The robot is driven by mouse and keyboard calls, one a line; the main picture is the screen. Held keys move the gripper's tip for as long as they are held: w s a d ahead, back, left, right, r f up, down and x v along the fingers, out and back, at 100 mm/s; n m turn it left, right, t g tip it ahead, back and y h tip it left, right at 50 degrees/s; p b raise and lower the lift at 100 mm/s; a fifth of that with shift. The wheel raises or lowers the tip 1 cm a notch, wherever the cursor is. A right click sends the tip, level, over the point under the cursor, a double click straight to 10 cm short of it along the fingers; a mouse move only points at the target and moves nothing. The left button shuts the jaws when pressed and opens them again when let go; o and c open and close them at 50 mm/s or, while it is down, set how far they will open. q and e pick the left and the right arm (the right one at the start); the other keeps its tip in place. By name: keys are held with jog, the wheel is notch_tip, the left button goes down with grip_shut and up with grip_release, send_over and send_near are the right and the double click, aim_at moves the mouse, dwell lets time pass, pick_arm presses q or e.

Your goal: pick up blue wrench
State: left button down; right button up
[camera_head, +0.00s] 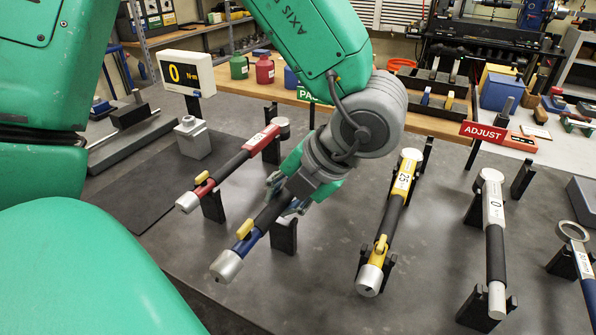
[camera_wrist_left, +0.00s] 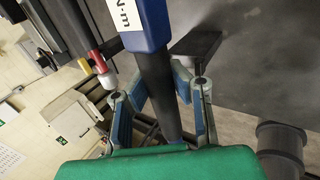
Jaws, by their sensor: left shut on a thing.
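The blue wrench (camera_head: 249,239) has a silver end, a yellow tab and a black shaft. It slants across the middle of the head view. My left gripper (camera_head: 284,198) is shut on its dark shaft. The gripper and wrist hide the wrench's far end. In the left wrist view the blue body of the wrench (camera_wrist_left: 144,22) is at the top, and its black shaft runs down between the two fingers of my left gripper (camera_wrist_left: 158,95). A black stand (camera_head: 285,236) is below the wrench; I cannot tell whether they touch. My right gripper is not in view.
A red wrench (camera_head: 258,141) lies close on the left, a yellow wrench (camera_head: 390,218) on the right. A white wrench (camera_head: 494,210) and a ring-ended wrench (camera_head: 584,262) are further right. A torque display (camera_head: 186,73) and an ADJUST sign (camera_head: 484,132) stand behind.

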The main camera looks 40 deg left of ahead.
aim_at(250, 239)
pick_arm(q)
jog(key=s, duration=0.2)
jog(key=s+d, duration=0.1)
jog(key=s, duration=0.1)
jog(key=s+d, duration=0.1)
jog(key=shift+s+r, duration=0.1)
jog(key=shift+s, duration=0.3)
jog(key=b, duration=0.1)
jog(key=s+b, duration=0.2)
jog(key=shift+d+f, duration=0.25)
jog(key=shift+d, duration=0.1)
jog(key=shift+s+b, duration=0.25)
jog(key=shift+b, duration=0.5)
jog(key=shift+s+r+b, duration=0.15)
jog(key=shift+s+b, duration=0.15)
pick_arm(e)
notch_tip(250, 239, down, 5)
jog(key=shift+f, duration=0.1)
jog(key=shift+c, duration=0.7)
pick_arm(q)
jog(key=shift+d+r, duration=0.1)
